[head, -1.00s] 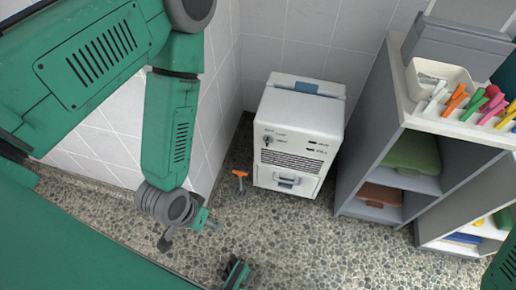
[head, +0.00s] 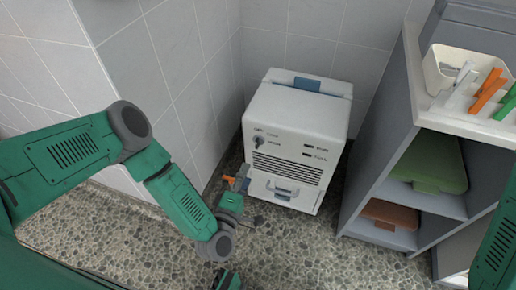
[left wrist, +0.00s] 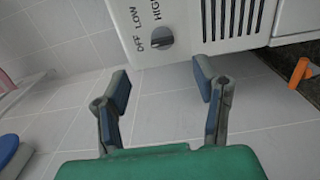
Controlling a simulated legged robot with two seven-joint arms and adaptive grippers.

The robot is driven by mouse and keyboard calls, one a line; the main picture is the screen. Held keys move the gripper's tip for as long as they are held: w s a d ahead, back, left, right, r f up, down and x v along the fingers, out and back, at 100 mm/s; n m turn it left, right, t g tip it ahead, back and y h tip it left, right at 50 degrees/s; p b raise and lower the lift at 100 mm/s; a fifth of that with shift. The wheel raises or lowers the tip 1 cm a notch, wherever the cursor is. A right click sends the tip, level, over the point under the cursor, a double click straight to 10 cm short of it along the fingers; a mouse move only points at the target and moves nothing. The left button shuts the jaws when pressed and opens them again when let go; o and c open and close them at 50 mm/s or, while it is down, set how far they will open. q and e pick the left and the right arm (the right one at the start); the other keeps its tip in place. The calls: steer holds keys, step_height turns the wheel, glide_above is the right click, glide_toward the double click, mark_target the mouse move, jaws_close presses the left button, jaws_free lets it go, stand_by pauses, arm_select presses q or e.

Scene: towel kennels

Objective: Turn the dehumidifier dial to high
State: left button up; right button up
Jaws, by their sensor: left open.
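The dehumidifier (head: 291,125) is a white box standing on the floor in the corner. Its dark dial (head: 259,141) is at the upper left of the front panel. In the left wrist view the dial (left wrist: 161,40) shows beside the words OFF, LOW and HIGH; I cannot tell for sure which word it points at. My left gripper (head: 238,180) is open and empty, low and to the left of the dehumidifier's front. In the left wrist view its fingers (left wrist: 162,82) are spread, with the dial beyond the gap and apart from them.
A grey shelf unit (head: 378,135) stands right of the dehumidifier, with a green folded towel (head: 430,165), a brown one (head: 390,213) and a white bin (head: 447,72). An orange-handled tool (left wrist: 299,73) is near the dehumidifier's base. Tiled walls close the corner behind and left.

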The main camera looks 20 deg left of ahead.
mark_target(257, 146)
arm_select(q)
steer(key=w+b, duration=0.1)
steer(key=w, duration=0.2)
steer(key=w+b, duration=0.1)
steer(key=w, duration=0.3)
steer(key=w+b, duration=0.1)
steer(key=w, duration=0.3)
steer(key=shift+a+f+b, duration=0.2)
steer(key=shift+f+b, duration=0.05)
steer(key=shift+b, duration=0.05)
steer(key=shift+w+d+r, duration=0.1)
steer(key=shift+w+d, duration=0.1)
steer(key=shift+w, duration=0.1)
steer(key=shift+a, duration=0.4)
steer(key=shift+c, duration=0.4)
steer(key=c, duration=1.1)
steer(key=shift+o, duration=0.2)
steer(key=shift+d, duration=0.2)
arm_select(e)
steer(key=f, duration=0.1)
steer(key=a+f, duration=0.1)
steer(key=f, duration=0.1)
steer(key=shift+f, duration=0.3)
